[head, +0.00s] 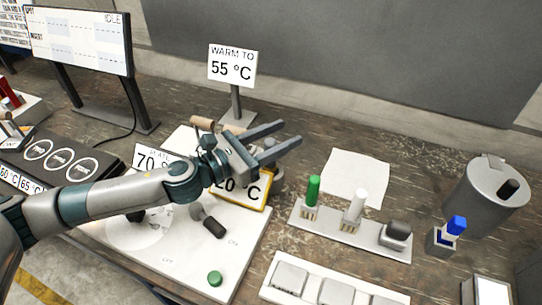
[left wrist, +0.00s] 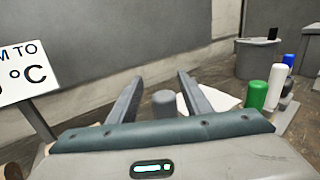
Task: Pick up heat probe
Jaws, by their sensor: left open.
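My left gripper (head: 289,134) is open and empty, reaching over the white plate unit (head: 240,255) with its fingers pointing right. In the left wrist view its two fingers (left wrist: 160,78) stand apart. A grey cylinder (left wrist: 164,103) shows between them in that view; I cannot tell how far below or beyond it is. No object is labelled as the heat probe. Candidates are the green-topped piece (head: 313,190) and white-topped piece (head: 357,205), upright in a white rack (head: 340,236), and a blue-topped piece (head: 456,226) in a small holder. The gripper touches none of these.
A yellow-framed display (head: 258,204) is partly hidden behind my gripper. A "WARM TO 55 °C" sign (head: 232,66) stands behind. A grey canister (head: 484,195) stands at right. A white sheet (head: 355,175) lies behind the rack. A screen (head: 80,40) stands at back left.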

